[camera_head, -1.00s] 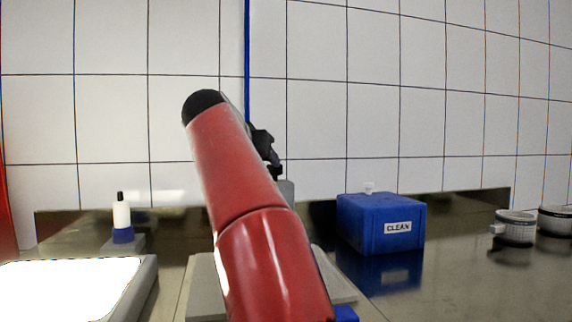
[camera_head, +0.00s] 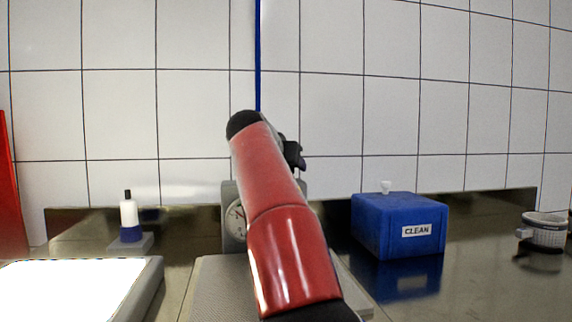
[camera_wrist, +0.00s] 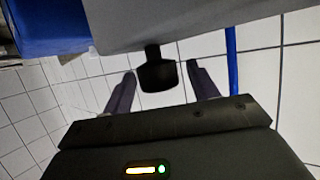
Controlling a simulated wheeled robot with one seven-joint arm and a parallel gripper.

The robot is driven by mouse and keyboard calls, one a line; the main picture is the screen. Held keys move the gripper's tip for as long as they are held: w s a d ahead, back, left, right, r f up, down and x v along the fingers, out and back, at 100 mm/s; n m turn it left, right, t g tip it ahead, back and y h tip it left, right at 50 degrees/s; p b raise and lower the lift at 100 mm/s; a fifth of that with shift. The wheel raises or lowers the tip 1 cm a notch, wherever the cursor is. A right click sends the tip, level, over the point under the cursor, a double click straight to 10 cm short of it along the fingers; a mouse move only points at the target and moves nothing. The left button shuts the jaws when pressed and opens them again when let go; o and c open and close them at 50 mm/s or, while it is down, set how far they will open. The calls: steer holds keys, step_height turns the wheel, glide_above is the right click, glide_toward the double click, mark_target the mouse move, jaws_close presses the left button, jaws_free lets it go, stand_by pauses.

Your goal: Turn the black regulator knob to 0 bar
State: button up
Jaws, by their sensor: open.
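The black regulator knob (camera_wrist: 157,74) shows in the wrist view, on a short stem below a grey body (camera_wrist: 190,22). My gripper (camera_wrist: 161,69) is open, with one dark finger on each side of the knob and a visible gap to each. It does not appear to touch the knob. In the head view a round gauge with a pale dial (camera_head: 236,217) shows on a grey panel (camera_head: 229,193), partly covered by my red arm. The gauge reading is too small to tell.
A blue box labelled CLEAN (camera_head: 385,228) stands right of my arm. A white bottle with a blue base (camera_head: 130,217) stands on a small block at left. A bright white slab (camera_head: 65,285) lies front left. A blue hose (camera_wrist: 231,60) runs close to my right finger.

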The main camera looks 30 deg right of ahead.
steer(key=shift+c, duration=0.5)
steer(key=c, duration=0.9)
steer(key=shift+s+n, duration=0.1)
steer(key=shift+n, duration=0.2)
steer(key=n+t+y, duration=0.2)
steer(key=y, duration=0.1)
steer(key=shift+d+n+t, duration=0.15)
steer(key=shift+n+t, duration=0.15)
steer(key=shift+n, duration=0.1)
steer(key=n+t+y, duration=0.1)
steer(key=n+y, duration=0.1)
steer(key=y, duration=0.1)
steer(key=shift+n, duration=0.3)
steer(key=n+y, duration=0.5)
steer(key=y, duration=0.1)
steer(key=shift+n+t+y, duration=0.3)
steer(key=shift+n, duration=0.1)
steer(key=shift+n+y, duration=0.3)
